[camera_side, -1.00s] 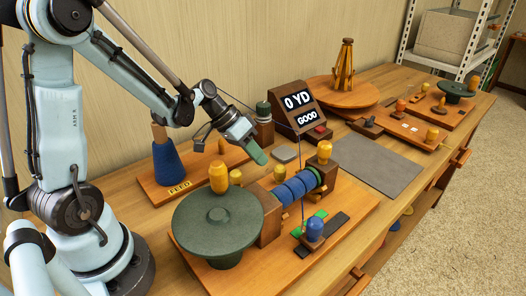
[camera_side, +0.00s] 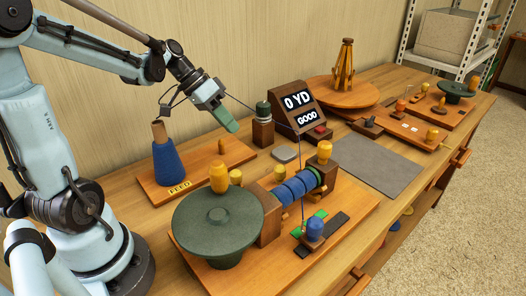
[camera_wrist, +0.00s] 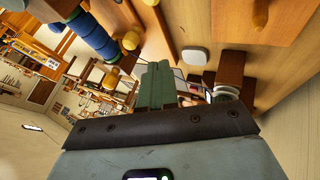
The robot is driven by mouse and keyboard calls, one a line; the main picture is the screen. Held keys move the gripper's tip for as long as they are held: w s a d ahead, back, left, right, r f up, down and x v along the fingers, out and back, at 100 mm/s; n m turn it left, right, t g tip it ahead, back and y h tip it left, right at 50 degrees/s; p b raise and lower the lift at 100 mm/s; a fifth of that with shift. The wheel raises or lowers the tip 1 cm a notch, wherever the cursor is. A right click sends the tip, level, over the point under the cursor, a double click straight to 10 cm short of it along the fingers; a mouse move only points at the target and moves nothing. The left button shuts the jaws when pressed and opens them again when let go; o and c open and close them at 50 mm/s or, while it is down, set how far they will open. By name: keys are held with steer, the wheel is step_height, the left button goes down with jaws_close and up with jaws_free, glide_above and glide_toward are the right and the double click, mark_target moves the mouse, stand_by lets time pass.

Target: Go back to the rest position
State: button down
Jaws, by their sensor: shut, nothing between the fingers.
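My gripper (camera_side: 232,125) has green fingers that are shut with nothing between them. It hangs in the air above the back of the workbench, left of the tensioner post (camera_side: 263,125) and behind the winding machine. In the wrist view the shut green fingers (camera_wrist: 157,85) point away from me, clear of any object. The blue cone of yarn (camera_side: 168,163) stands upright on the FEED board (camera_side: 200,178) below and left of my gripper.
The green round crank wheel (camera_side: 217,215) and blue-wound spool (camera_side: 297,186) stand in front. A display reading 0 YD, GOOD (camera_side: 299,108) is to the right. A grey mat (camera_side: 378,160) lies bare. A wooden turntable (camera_side: 340,93) stands at the back.

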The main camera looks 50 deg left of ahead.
steer(key=shift+d+f, duration=0.1)
steer(key=x, duration=0.9)
steer(key=shift+d, duration=0.1)
steer(key=d, duration=0.3)
steer(key=shift+w+f, duration=0.1)
steer(key=shift+f, duration=0.2)
steer(key=shift+w+d, duration=0.1)
steer(key=shift+d, duration=0.5)
